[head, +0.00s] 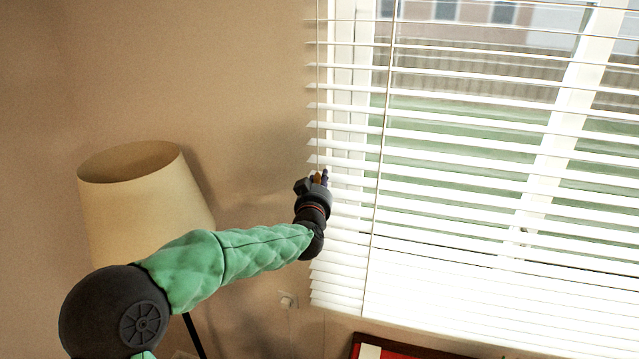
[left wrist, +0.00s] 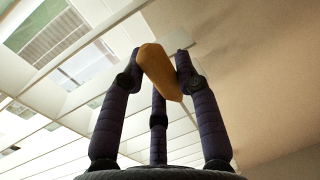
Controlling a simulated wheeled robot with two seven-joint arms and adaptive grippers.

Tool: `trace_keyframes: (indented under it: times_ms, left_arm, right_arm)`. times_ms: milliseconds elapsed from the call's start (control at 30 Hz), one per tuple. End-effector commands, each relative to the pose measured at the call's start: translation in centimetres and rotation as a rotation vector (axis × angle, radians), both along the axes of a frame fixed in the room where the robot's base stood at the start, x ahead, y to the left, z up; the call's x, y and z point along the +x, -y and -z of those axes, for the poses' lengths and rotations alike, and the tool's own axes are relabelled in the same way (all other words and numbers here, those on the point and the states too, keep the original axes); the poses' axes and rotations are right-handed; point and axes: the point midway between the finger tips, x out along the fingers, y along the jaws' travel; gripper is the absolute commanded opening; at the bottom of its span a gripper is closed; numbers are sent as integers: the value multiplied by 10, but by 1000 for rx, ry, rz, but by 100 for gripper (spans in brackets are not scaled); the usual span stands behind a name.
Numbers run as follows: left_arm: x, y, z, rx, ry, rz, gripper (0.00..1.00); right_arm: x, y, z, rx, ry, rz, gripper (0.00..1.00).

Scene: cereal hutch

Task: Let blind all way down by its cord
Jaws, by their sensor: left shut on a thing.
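The white slatted blind (head: 450,183) hangs over the window on the right of the head view. Its slats are spaced apart higher up and look closer together low down. A thin cord (head: 318,90) runs down along the blind's left edge to my left gripper (head: 318,180). In the left wrist view my left gripper (left wrist: 158,78) is shut on the tan cord tassel (left wrist: 160,72), which sits tilted between its dark fingers. The tassel shows only as a small tan bit in the head view (head: 319,177). My right gripper is out of view.
A lamp with a beige shade (head: 140,200) stands left of the blind, close to my left arm. A red-edged framed thing (head: 395,349) shows at the bottom, below the blind. The wall (head: 240,90) above my left arm is bare.

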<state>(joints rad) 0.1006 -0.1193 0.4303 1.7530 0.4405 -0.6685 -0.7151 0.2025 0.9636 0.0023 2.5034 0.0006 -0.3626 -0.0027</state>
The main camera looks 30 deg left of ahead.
Motion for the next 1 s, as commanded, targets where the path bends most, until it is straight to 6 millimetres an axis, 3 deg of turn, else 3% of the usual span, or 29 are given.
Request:
trace_keyframes:
  times_ms: [33, 67, 100, 133, 167, 567, 767, 1000]
  left_arm:
    - [0, -2, -7, 8, 13, -3, 0]
    - [0, -2, -8, 8, 13, -3, 34]
    - [0, -2, -8, 8, 14, -4, 45]
    - [0, -2, -8, 7, 14, -4, 54]
    - [0, -2, -8, 7, 13, -4, 56]
    - [-4, 0, -5, 4, 9, -2, 56]
    - [-26, 10, -5, 4, 10, -2, 56]
    - [-66, 26, -6, 4, 11, -2, 56]
  right_arm:
    - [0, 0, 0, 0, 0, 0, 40]
    - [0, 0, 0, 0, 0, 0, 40]
    - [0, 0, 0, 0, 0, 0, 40]
    - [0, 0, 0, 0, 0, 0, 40]
    - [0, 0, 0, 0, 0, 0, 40]
    - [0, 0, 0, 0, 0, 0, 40]
    - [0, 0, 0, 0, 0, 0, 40]
    - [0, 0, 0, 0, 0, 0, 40]
